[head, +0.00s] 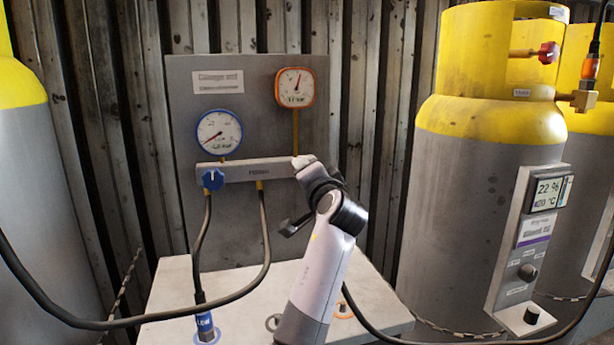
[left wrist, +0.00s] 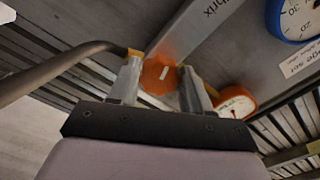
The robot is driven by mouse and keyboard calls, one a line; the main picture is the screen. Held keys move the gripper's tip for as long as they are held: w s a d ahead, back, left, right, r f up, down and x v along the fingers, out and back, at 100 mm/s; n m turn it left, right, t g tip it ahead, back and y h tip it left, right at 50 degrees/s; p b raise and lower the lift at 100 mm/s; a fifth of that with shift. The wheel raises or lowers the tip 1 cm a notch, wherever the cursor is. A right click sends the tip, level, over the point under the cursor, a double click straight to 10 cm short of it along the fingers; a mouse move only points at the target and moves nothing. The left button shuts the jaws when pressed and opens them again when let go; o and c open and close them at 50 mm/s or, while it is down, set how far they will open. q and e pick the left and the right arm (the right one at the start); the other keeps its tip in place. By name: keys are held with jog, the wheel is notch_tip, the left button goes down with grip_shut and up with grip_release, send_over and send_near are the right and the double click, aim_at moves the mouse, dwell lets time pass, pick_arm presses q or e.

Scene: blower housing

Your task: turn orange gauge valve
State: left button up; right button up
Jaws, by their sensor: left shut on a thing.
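The orange valve knob (left wrist: 160,76) shows in the left wrist view between the two fingers of my left gripper (left wrist: 161,68). The gripper is shut on the knob, and a pale mark shows on the knob's face. In the head view my left gripper (head: 305,165) is at the right end of the grey manifold bar (head: 245,171), and my wrist hides the orange knob there. The orange-rimmed gauge (head: 295,88) is above that end, joined by an orange tube; its rim also shows in the left wrist view (left wrist: 236,101). My right gripper is not in view.
A blue knob (head: 213,180) and a blue-rimmed gauge (head: 219,134) are at the bar's left end. Dark hoses (head: 268,240) hang below the bar over a pale table top (head: 170,290). Yellow and grey tanks (head: 480,170) stand at the right, another at the left.

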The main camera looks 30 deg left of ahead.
pick_arm(q)
jog(key=shift+f, duration=0.1)
jog(key=o, duration=1.1)
jog(key=shift+c, duration=0.2)
jog(key=shift+d, duration=0.1)
jog(key=v, duration=0.7)
